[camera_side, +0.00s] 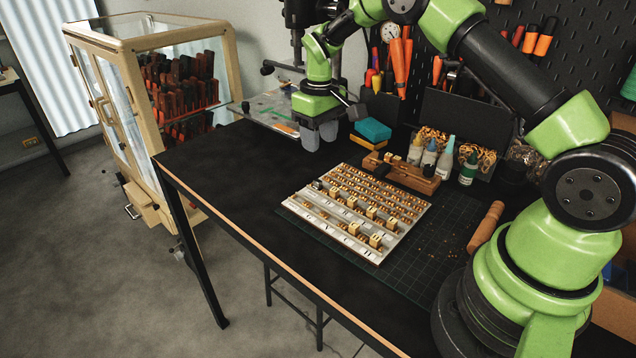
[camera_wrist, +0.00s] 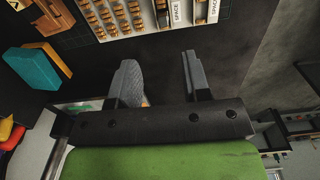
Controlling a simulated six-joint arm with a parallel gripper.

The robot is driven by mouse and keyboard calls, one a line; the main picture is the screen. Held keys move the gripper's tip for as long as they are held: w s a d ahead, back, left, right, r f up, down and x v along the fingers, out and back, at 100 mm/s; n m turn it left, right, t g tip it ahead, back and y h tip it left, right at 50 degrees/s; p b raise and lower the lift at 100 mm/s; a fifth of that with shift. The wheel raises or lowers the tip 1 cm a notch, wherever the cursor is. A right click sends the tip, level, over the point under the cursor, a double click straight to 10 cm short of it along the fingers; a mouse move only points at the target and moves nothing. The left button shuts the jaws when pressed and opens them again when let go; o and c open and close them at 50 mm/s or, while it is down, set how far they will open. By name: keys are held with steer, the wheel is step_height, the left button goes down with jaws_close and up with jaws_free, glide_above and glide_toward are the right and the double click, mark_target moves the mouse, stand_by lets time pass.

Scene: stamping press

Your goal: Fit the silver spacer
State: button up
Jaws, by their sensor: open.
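My gripper (camera_side: 319,137) is open, fingers pointing down, beside the stamping press (camera_side: 300,40) at the table's far end. In the wrist view the gap between its fingers (camera_wrist: 160,68) is empty. A pale type tray (camera_side: 345,236) with rows of brass pieces lies on a green cutting mat (camera_side: 415,285). The tray's edge (camera_wrist: 152,28) shows at the top of the wrist view, apart from the fingers. Two strips there, a left label (camera_wrist: 175,12) and a right label (camera_wrist: 213,11), read "SPACE". I cannot single out the silver spacer in either view.
A wooden holder (camera_side: 402,174) stands behind the tray, with small bottles (camera_side: 445,155) near it. Teal and yellow blocks (camera_side: 373,131) lie right of my gripper. A wooden handle (camera_side: 486,226) lies on the right. The table's left part is clear.

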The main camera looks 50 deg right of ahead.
mark_target(318, 180)
steer(key=f, duration=1)
steer(key=shift+a, duration=0.25)
jaws_close()
